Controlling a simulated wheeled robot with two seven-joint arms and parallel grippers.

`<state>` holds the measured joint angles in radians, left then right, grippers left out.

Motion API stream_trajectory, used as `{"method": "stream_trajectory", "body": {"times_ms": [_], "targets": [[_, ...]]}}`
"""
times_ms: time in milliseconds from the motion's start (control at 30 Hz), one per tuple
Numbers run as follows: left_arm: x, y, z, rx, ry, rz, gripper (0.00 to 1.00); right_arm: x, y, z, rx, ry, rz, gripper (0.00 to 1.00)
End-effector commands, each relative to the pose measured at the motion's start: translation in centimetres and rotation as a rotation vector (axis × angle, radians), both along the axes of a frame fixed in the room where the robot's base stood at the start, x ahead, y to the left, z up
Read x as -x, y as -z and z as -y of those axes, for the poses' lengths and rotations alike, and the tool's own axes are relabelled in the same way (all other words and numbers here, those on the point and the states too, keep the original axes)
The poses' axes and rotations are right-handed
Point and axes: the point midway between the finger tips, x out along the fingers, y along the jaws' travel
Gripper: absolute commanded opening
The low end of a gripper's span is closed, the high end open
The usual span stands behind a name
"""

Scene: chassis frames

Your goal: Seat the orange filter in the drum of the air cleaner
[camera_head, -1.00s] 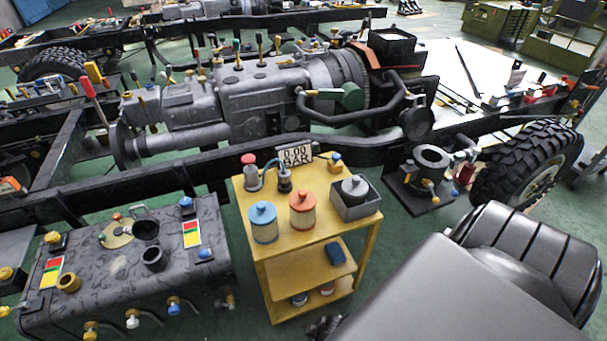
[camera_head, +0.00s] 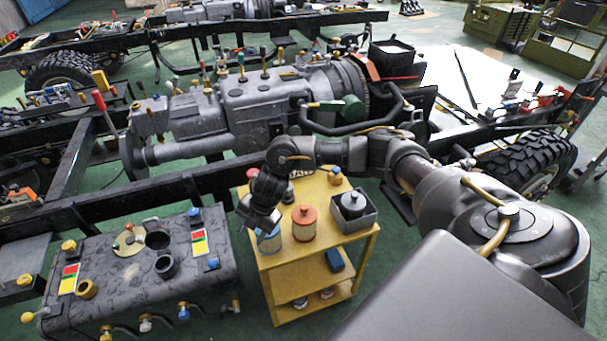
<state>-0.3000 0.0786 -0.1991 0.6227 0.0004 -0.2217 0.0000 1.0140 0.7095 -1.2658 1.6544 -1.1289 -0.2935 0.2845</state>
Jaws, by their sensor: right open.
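The orange filter (camera_head: 304,223) stands upright on the yellow trolley (camera_head: 345,242), with its round knob on top. A blue filter (camera_head: 270,243) stands to its left, its top partly covered by my right gripper (camera_head: 259,222). That gripper is open and points down at the blue filter's top, left of the orange filter. I cannot tell whether it touches the blue filter. My right arm reaches across from the right, behind the trolley's top in the picture. It hides most of the area where a grey open drum stood. My left gripper is not in view.
A dark filter (camera_head: 353,205) sits in a grey tray (camera_head: 368,218) at the trolley's right. A blue box (camera_head: 335,260) lies on the lower shelf. A dark tank (camera_head: 130,290) stands left of the trolley. The chassis frame and engine (camera_head: 255,105) lie behind.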

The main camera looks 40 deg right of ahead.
Motion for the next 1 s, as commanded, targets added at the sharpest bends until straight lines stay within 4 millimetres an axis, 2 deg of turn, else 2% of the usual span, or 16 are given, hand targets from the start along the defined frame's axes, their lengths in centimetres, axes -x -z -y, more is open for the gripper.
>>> {"method": "stream_trajectory", "body": {"times_ms": [33, 100, 200, 333, 433, 567, 667, 900, 1000], "targets": [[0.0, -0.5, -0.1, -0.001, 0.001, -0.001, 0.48, -0.6, -2.2, 3.5, 0.075, -0.008, -0.015, 0.48], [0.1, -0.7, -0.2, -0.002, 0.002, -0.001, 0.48, -0.4, -4.2, 7.6, 0.161, -0.007, -0.056, 0.48], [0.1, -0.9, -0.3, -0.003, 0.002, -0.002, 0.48, 0.2, -6.8, 12.4, 0.254, 0.014, -0.110, 0.48], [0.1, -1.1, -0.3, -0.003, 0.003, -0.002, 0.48, 1.1, -9.0, 16.1, 0.322, 0.044, -0.160, 0.48], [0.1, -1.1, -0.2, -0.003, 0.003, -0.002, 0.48, 1.5, -9.7, 17.3, 0.345, 0.056, -0.180, 0.48], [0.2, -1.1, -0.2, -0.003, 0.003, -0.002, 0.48, 1.6, -9.9, 17.6, 0.350, 0.060, -0.186, 0.48], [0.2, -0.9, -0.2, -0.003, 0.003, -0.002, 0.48, 1.7, -8.9, 17.6, 0.349, 0.059, -0.187, 0.48], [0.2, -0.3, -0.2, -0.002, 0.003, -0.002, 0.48, 1.6, -5.2, 17.5, 0.348, 0.058, -0.186, 0.48], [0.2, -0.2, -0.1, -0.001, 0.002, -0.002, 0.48, 1.6, -4.4, 17.5, 0.348, 0.058, -0.184, 0.48]]}}
